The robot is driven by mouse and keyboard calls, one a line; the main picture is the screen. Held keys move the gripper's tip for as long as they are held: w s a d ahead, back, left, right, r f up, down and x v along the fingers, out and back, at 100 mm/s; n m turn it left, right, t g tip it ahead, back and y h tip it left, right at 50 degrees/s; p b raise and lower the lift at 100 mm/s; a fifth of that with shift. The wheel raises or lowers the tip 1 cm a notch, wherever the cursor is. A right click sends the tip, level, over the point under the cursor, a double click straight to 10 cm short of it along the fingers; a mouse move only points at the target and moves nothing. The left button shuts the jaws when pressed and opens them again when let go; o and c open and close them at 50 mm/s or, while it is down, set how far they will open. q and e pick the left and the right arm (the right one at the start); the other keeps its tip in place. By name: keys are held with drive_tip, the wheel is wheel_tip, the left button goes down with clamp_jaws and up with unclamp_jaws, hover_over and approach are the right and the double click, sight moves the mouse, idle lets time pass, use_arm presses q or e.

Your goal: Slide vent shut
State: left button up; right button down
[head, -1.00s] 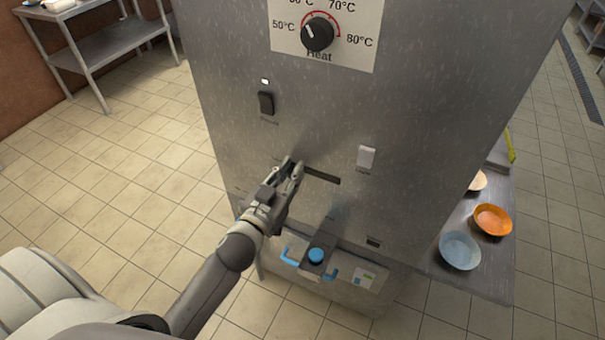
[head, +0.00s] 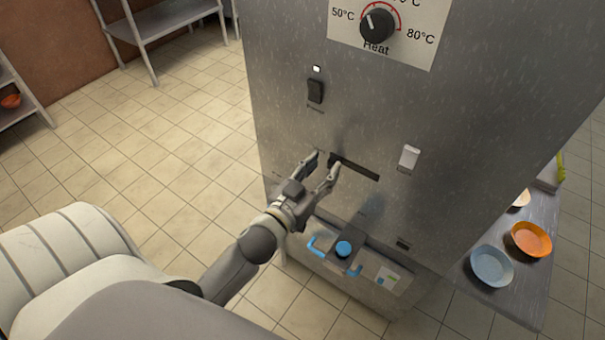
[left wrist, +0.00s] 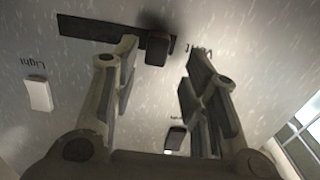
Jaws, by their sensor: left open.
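The vent is a dark horizontal slot (head: 360,171) in the front of the steel cabinet. In the left wrist view the slot (left wrist: 100,34) appears upside down, with a small dark slider knob (left wrist: 156,50) at one end. That end is the left end in the head view. My left gripper (head: 324,165) is open in front of this end. In the left wrist view the knob shows between the open fingertips (left wrist: 159,54); I cannot tell whether they touch it. My right gripper is not in view.
A dark switch (head: 315,90) sits above the slot and a white light switch (head: 409,157) to its right. A heat dial (head: 377,26) is higher up. Bowls stand on a side shelf (head: 512,297) at right.

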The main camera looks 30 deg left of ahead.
use_arm(q)
drive_tip(key=s, duration=0.9)
drive_tip(key=shift+s+a, duration=0.15)
drive_tip(key=shift+a, duration=0.05)
